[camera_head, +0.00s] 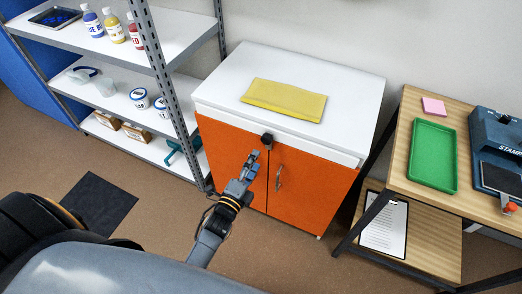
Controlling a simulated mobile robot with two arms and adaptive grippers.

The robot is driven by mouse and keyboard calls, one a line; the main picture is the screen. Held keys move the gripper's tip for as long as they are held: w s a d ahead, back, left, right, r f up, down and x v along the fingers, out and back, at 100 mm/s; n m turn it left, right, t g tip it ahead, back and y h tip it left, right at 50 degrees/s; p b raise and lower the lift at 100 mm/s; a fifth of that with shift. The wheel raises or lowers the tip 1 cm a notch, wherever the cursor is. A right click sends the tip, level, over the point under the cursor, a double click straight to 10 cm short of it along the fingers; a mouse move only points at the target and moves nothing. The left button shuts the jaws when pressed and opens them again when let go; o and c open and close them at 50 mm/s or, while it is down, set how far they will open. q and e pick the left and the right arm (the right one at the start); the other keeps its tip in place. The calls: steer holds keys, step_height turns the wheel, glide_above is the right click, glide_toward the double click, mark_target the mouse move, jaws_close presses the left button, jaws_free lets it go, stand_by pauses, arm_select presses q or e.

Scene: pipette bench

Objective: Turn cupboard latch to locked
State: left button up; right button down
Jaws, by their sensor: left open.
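The cupboard (309,199) has orange double doors, both shut, and a white top. A small black latch (267,140) sits at the top of the seam between the doors. Its exact turn is too small to tell. My left gripper (254,155) is open, just below and left of the latch, in front of the doors. I cannot tell whether its fingertips touch the latch. A metal handle (279,178) is on the right door; the left door's handle is hidden behind my gripper. My right gripper is out of view.
A yellow folded cloth or envelope (285,99) lies on the cupboard top. A metal shelf rack (159,62) with bottles and tubs stands close on the left. A wooden table (398,165) with a green tray (433,155) stands on the right. The floor before the cupboard is clear.

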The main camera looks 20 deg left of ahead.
arm_select(q)
steer(key=shift+s, duration=1.6)
steer(key=s+d+f+n+g, duration=0.1)
steer(key=s+f+n+g, duration=0.4)
steer(key=f, duration=0.7)
steer(key=s+d+f+n+g, duration=0.1)
steer(key=s+f+n+g, duration=0.35)
steer(key=f, duration=0.75)
steer(key=s+a+f+n+g, duration=0.1)
steer(key=s+f+n+g, duration=0.1)
steer(key=s+f, duration=0.3)
steer(key=s+a+f+n+g, duration=0.1)
steer(key=s+f, duration=0.4)
steer(key=s, duration=0.9)
steer(key=s+a+f+n+g, duration=0.1)
steer(key=s+f+n+g, duration=0.2)
steer(key=s, duration=0.7)
step_height(320, 180, down, 3)
steer(key=shift+s+a+r+n+g+y, duration=0.2)
steer(key=shift+a+n+g+y, duration=0.15)
steer(key=shift+g, duration=0.4)
steer(key=shift+d, duration=0.1)
steer(key=shift+c, duration=0.4)
